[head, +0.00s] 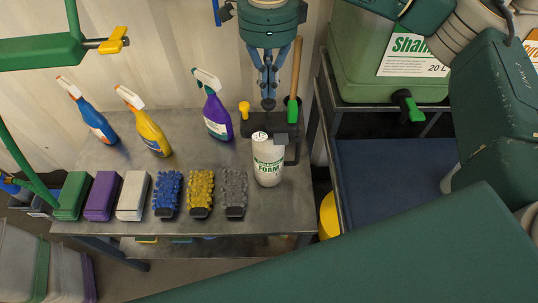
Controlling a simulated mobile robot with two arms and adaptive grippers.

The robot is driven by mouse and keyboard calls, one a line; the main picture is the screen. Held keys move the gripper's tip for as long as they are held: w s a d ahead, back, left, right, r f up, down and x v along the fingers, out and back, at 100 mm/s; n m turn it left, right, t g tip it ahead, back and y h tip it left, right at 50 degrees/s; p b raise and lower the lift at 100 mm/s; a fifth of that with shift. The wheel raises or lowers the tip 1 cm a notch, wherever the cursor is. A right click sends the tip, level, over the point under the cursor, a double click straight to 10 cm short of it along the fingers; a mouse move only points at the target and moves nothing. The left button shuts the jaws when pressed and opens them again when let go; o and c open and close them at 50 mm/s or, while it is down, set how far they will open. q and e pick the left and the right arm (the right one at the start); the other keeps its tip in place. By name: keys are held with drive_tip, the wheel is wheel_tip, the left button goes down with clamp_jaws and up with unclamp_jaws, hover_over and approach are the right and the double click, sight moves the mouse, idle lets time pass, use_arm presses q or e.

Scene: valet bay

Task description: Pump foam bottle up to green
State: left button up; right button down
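The foam bottle (268,165), white and translucent with "FOAM" in green letters, stands upright near the right end of the grey metal table (130,158). Its top carries small dark marks, too small to read, and a dark grey piece sits beside it. I cannot make out a green mark or level. My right gripper (268,103) points down just behind the bottle top in the picture. Its fingers come together at the tips, with nothing clearly seen between them. I cannot tell whether it touches the bottle. My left gripper is not in view.
Spray bottles (153,135) stand behind a row of coloured blocks (102,196) and brushes (201,192). A dark holder (258,124) with a wooden-handled tool (296,72) is close behind the foam bottle. A green shampoo tank (362,55) stands right. My arm covers the lower right.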

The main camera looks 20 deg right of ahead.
sight(268, 101)
drive_tip(key=shift+f, duration=0.15)
drive_tip(key=shift+f+b, duration=2.05)
drive_tip(key=shift+f, duration=0.25)
drive_tip(key=shift+r+p, duration=1.35)
drive_tip(key=shift+r, duration=1.1)
wheel_tip(268, 101, up, 6)
drive_tip(key=p, duration=0.3)
